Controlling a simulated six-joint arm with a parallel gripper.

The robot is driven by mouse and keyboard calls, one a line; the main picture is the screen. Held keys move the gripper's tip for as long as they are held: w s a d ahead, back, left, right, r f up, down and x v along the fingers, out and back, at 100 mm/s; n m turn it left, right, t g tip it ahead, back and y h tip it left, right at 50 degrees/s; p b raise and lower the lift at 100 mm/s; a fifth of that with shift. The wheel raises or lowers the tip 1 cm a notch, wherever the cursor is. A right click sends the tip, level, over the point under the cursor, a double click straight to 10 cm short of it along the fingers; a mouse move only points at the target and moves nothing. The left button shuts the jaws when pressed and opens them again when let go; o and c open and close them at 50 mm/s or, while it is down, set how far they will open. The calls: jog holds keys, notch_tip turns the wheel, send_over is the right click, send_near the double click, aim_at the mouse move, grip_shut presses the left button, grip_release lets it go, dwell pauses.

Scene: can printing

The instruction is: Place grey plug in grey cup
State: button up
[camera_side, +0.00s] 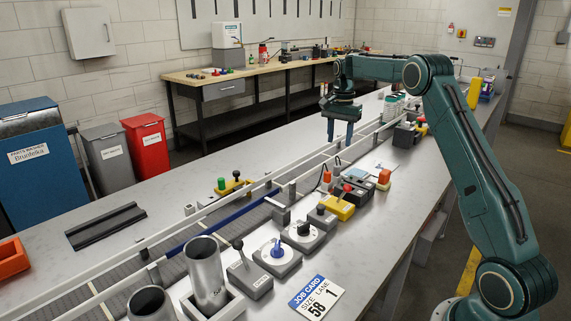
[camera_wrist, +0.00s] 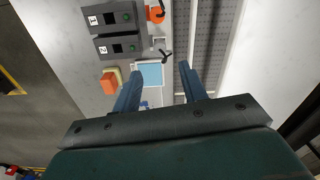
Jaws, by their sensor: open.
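My gripper (camera_side: 341,132) is open and empty above the back part of the conveyor line. In the wrist view its two fingers (camera_wrist: 161,72) point down over the bench, apart with nothing between them. Two open-topped grey metal cylinders stand at the front left, one tall in a square holder (camera_side: 206,275) and one cut by the picture's lower edge (camera_side: 151,304). I cannot tell whether either is the grey cup. I cannot make out a grey plug in either view.
The conveyor (camera_side: 130,262) with white rails runs along the bench. Beside it stand a lever box (camera_side: 250,281), a blue-knob dial (camera_side: 277,254), a black-knob dial (camera_side: 303,236) and a yellow box (camera_side: 338,208). A blue-screened panel (camera_wrist: 152,76) and orange block (camera_wrist: 108,84) lie below my gripper.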

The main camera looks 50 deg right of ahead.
jog(key=shift+r, duration=0.85)
jog(key=s+a+r+n+t, duration=0.1)
jog(key=s+a+r+n, duration=0.4)
jog(key=a, duration=0.4)
jog(key=s+a+r+n+t, duration=0.1)
jog(key=s+a+r+n, duration=0.1)
jog(key=s+a+r, duration=0.45)
jog(key=s+a+f+n+t, duration=0.1)
jog(key=s+a+f+n, duration=0.2)
jog(key=s+a, duration=0.4)
jog(key=s+a+f+n+t, duration=0.2)
jog(key=s+a+n, duration=0.4)
jog(key=s, duration=0.7)
jog(key=shift+s+a+f+t, duration=0.35)
jog(key=shift+a+f, duration=0.1)
jog(key=shift+a, duration=0.4)
